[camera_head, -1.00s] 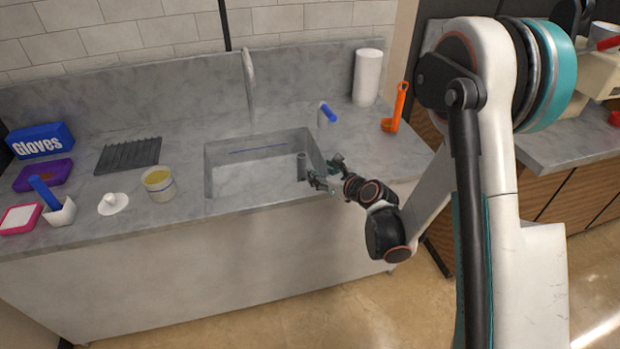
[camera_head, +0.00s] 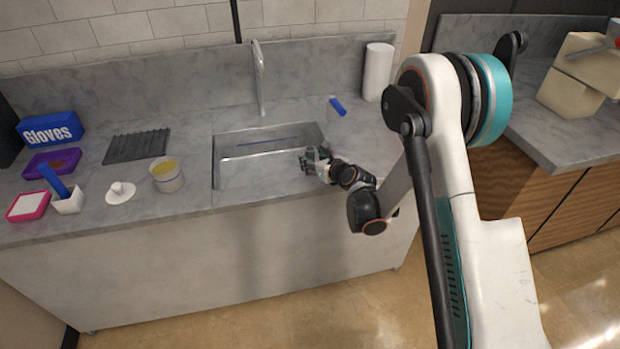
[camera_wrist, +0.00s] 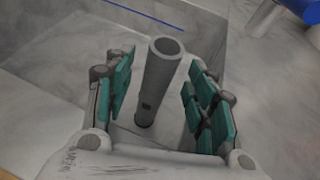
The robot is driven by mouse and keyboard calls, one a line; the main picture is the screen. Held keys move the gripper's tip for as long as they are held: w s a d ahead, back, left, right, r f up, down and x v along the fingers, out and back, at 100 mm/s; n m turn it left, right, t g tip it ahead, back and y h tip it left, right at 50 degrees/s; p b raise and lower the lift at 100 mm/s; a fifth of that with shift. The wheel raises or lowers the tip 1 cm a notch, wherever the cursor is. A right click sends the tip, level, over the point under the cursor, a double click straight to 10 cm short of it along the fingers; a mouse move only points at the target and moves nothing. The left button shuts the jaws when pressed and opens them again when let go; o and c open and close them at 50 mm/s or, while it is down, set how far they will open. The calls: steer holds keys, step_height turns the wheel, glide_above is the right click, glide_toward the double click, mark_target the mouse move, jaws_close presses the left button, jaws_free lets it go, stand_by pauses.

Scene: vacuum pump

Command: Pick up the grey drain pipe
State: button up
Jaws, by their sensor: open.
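The grey drain pipe (camera_wrist: 158,88) is a hollow tube standing upright in the sink (camera_head: 232,172), near its right end. In the wrist view it is between the two green-padded fingers of my gripper (camera_wrist: 160,78), with a visible gap on each side. My gripper is open and not closed on the pipe. In the head view my gripper (camera_head: 312,160) is at the right side of the sink, and the pipe is hard to make out there.
A faucet (camera_head: 260,80) stands behind the sink. A blue-handled item (camera_head: 338,106) and a paper towel roll (camera_head: 377,72) are behind right. A yellow-filled jar (camera_head: 167,175) and white plunger-like piece (camera_head: 121,192) are on the left counter.

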steer(key=shift+b+x, duration=0.35)
steer(key=shift+x, duration=1.15)
steer(key=shift+s, duration=0.1)
steer(key=shift+c, duration=0.6)
jaws_close()
